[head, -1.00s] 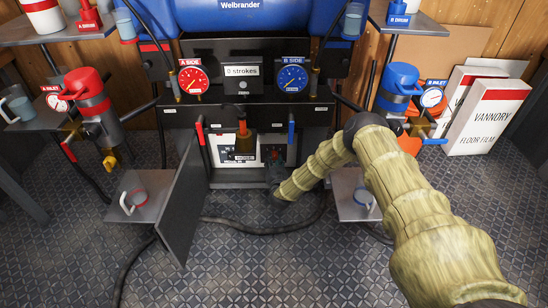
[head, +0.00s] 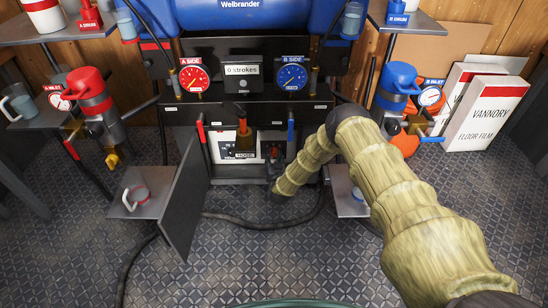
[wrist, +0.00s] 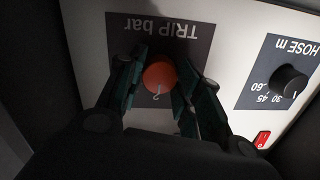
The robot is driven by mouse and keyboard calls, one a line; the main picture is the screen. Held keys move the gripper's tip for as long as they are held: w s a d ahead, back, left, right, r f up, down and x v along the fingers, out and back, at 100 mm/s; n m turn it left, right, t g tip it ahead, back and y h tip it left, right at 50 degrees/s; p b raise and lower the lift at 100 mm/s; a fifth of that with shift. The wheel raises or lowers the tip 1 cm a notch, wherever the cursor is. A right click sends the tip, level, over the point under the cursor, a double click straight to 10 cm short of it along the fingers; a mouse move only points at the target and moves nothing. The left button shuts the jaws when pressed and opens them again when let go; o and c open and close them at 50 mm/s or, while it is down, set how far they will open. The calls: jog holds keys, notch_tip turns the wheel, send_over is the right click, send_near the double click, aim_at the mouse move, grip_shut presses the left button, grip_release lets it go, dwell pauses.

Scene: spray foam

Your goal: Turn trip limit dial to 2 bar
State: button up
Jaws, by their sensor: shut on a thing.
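The trip limit dial (wrist: 158,77) is a round orange knob on a dark plate marked "TRIP bar", upside down in the wrist view. A "2" shows just below the knob there; other scale marks are hidden by my fingers, and I cannot make out the knob's pointer clearly. My gripper (wrist: 160,88) has its dark green fingers on either side of the knob and is shut on it. In the head view, my gripper (head: 274,168) is at the right side of the white control panel (head: 226,150), inside the low cabinet, mostly hidden by my arm.
A black hose dial (wrist: 289,82) and a red switch (wrist: 262,139) sit beside the trip plate. The open cabinet door (head: 185,205) stands left of the panel. A red-handled lever (head: 201,130) and a blue-handled one (head: 290,130) flank the opening. Hoses cross the floor.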

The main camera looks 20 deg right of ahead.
jog(key=o, duration=1)
jog(key=shift+d, duration=0.1)
jog(key=shift+o, duration=0.2)
jog(key=shift+s, duration=0.1)
jog(key=v, duration=1.1)
jog(key=shift+s, duration=0.45)
